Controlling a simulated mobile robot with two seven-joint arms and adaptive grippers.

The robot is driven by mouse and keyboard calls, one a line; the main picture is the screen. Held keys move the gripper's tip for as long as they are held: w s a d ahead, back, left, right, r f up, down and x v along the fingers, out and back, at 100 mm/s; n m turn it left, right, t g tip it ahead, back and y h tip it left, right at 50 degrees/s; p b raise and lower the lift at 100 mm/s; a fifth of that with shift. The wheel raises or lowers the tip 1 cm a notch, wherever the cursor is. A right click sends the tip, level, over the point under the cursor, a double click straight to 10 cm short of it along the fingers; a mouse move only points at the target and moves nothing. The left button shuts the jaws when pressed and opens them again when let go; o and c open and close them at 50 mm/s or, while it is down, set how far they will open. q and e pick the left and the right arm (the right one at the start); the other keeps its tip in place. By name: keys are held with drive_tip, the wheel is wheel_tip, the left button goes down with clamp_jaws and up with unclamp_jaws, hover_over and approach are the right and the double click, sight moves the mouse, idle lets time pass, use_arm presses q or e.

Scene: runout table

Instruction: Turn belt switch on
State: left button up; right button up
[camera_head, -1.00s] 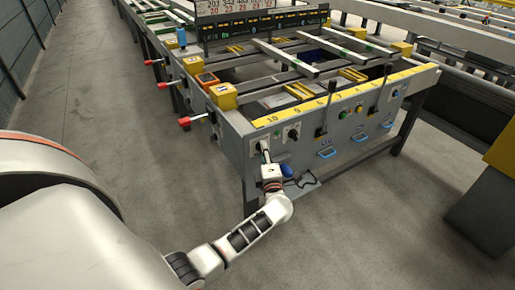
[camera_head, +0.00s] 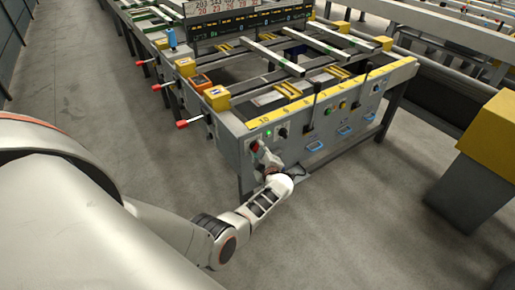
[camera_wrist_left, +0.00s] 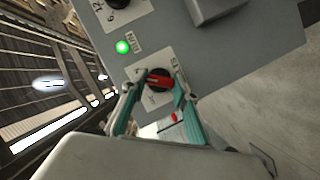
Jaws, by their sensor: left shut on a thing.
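The belt switch (camera_wrist_left: 160,83) is a round black rotary knob with a red grip bar on a white plate. It fills the middle of the left wrist view, on the grey front panel (camera_wrist_left: 220,50). My left gripper (camera_wrist_left: 158,80) has its teal fingers on either side of the knob and is shut on it. The red bar lies roughly sideways in that picture. A green lamp (camera_wrist_left: 123,47) beside the knob is lit. In the head view my left gripper (camera_head: 258,150) is at the left end of the table's front panel and partly hides the knob. My right gripper is not in view.
The runout table (camera_head: 232,150) carries another black knob (camera_head: 283,132), blue handles (camera_head: 315,146) and upright levers on its front. Red-tipped handles (camera_head: 190,122) stick out on its left side. A yellow-topped post (camera_head: 490,140) stands at right. The floor in front is clear.

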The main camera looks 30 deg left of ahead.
use_arm(q)
drive_tip(key=shift+f, duration=0.1)
idle(0.4)
drive_tip(key=o, duration=1.1)
drive_tip(key=shift+d, duration=0.1)
